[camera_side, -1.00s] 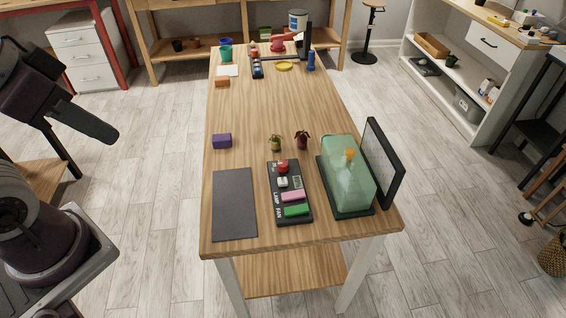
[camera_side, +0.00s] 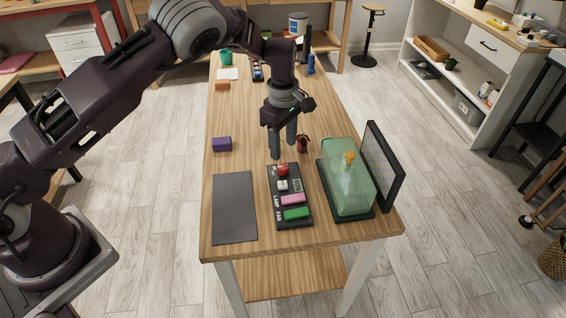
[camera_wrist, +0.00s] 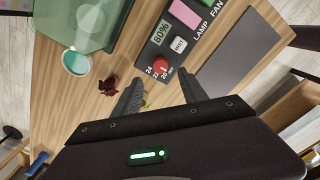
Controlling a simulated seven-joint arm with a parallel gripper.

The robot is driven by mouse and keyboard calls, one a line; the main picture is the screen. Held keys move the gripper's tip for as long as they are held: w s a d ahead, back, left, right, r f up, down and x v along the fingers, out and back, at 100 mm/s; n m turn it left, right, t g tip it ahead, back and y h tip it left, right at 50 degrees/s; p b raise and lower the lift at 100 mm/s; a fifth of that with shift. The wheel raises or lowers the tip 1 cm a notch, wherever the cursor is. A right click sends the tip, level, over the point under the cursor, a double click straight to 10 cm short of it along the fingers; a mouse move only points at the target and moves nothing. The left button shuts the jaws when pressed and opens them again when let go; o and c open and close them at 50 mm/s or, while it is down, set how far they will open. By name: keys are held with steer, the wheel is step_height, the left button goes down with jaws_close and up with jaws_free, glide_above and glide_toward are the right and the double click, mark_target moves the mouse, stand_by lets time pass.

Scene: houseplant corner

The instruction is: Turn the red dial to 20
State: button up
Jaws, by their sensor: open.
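The red dial (camera_side: 283,169) sits at the far end of the dark control panel (camera_side: 277,219) on the wooden table. In the wrist view the red dial (camera_wrist: 160,63) has the printed numbers 24, 22 and 20 beside it; I cannot tell which one it points at. The panel also bears a small display (camera_wrist: 161,32) reading 80%, a light reset button (camera_wrist: 179,45), a pink LAMP switch (camera_side: 292,200) and a green FAN switch (camera_side: 296,213). My gripper (camera_side: 283,152) points down just beyond the dial, above the table. Its two fingers (camera_wrist: 162,98) are apart, with nothing held between them.
A green translucent cover (camera_side: 346,178) and an upright dark-framed panel (camera_side: 382,165) stand right of the controls. A dark mat (camera_side: 234,206) lies left. A purple box (camera_side: 222,144) and a small dark-red plant (camera_side: 302,144) are near my gripper.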

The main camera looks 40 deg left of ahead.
mark_target(283, 167)
step_height(283, 167, down, 7)
steer(key=shift+f, duration=0.15)
jaws_close()
